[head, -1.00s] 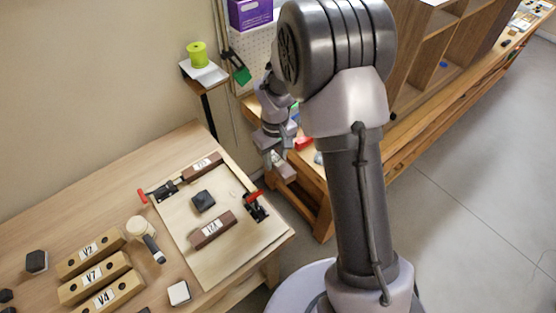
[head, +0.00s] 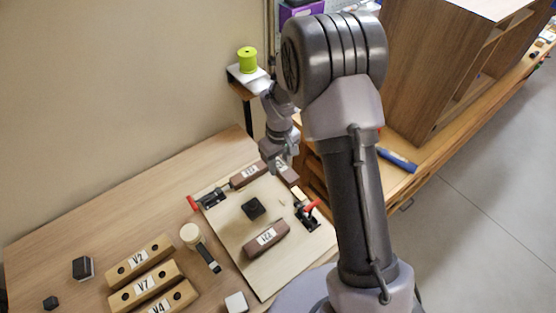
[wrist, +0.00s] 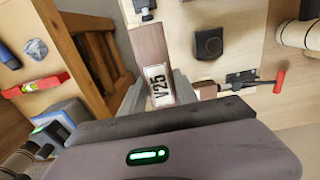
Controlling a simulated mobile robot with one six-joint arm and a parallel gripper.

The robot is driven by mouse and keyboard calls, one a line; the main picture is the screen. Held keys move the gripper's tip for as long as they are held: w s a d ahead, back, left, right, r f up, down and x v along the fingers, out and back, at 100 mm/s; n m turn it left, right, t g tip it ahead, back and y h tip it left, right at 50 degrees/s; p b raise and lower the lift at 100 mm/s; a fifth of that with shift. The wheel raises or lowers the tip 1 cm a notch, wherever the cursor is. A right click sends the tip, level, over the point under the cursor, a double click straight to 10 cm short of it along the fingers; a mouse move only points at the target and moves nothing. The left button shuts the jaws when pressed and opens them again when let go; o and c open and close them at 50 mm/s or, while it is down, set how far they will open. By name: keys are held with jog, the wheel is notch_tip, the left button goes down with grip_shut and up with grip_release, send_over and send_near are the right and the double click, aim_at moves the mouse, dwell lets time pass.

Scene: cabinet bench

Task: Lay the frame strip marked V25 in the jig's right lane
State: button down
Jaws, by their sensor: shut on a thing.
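My gripper (head: 281,165) is shut on the brown frame strip (head: 289,177). In the wrist view the strip (wrist: 150,45) shows its white V25 label close to my gripper (wrist: 158,92); the strip points away from the jaws. The pale jig board (head: 230,222) lies on the bench. My gripper holds the strip by the board's far right edge; I cannot tell the gap beneath. Two brown strips with labels too small to read lie on the board, one at the back (head: 248,174), one nearer (head: 266,240). A black block (head: 254,208) sits between them.
Red-handled clamps stand at the board's left (head: 208,198) and right (head: 307,212). Wooden blocks marked V2 (head: 140,258), V7 (head: 145,286) and V4 (head: 172,303) lie at the left front. A round-headed tool (head: 198,245) lies beside the board.

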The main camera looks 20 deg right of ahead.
aim_at(280, 171)
jog(key=f, duration=0.1)
jog(key=f+b, duration=0.1)
jog(key=f, duration=0.1)
jog(key=shift+s+d, duration=0.15)
jog(key=shift+d, duration=0.25)
jog(key=shift+a+f, duration=0.25)
jog(key=shift+f, duration=0.25)
jog(key=shift+f+b, duration=2.3)
jog(key=shift+f, duration=0.55)
jog(key=shift+d+f, duration=0.1)
jog(key=shift+f, duration=0.05)
jog(key=shift+f+b, duration=0.2)
jog(key=shift+b, duration=0.2)
